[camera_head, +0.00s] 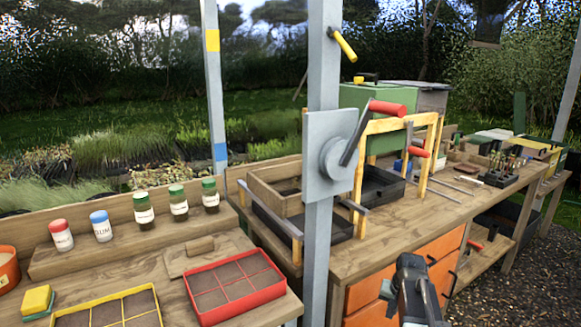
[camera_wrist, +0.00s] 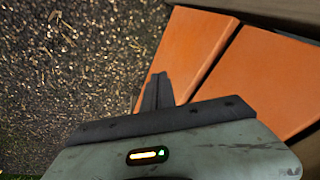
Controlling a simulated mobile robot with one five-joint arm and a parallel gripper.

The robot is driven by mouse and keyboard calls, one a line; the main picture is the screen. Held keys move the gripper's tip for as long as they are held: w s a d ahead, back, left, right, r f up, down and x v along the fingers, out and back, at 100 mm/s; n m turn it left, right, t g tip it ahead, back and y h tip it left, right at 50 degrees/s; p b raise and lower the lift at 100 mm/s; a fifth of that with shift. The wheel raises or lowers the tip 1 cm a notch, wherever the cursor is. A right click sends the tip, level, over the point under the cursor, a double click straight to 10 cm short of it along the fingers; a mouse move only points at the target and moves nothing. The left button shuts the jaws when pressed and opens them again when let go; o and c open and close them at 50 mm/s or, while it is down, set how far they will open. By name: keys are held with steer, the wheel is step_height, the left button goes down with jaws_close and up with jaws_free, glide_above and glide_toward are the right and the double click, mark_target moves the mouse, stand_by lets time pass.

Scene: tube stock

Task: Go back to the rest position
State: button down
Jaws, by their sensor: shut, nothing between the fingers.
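My gripper (camera_wrist: 157,92) is shut and empty in the wrist view. Its dark fingers are together, with gravel and orange drawer fronts (camera_wrist: 188,50) behind them. In the head view my gripper (camera_head: 409,265) shows at the bottom, right of centre, in front of the orange drawers (camera_head: 432,268) of the workbench (camera_head: 380,243). It holds nothing, and I cannot tell from these views how far it is from the drawers.
A grey post (camera_head: 320,100) with a red-handled crank (camera_head: 388,108) stands mid-view. At left, a bench carries a red divided tray (camera_head: 233,320), a yellow-rimmed tray (camera_head: 160,305) and several jars (camera_head: 144,208). Gravel (camera_head: 535,262) lies open at the right.

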steer(key=s+a+n+g, duration=0.1)
steer(key=s+a+n, duration=0.2)
steer(key=s+a, duration=0.5)
steer(key=s+a+n+g, duration=0.2)
steer(key=s+a, duration=0.4)
steer(key=a, duration=0.5)
step_height(320, 180, up, 16)
steer(key=w+p, duration=0.1)
steer(key=p, duration=1.5)
steer(key=shift+w+d, duration=0.25)
steer(key=shift+d, duration=0.15)
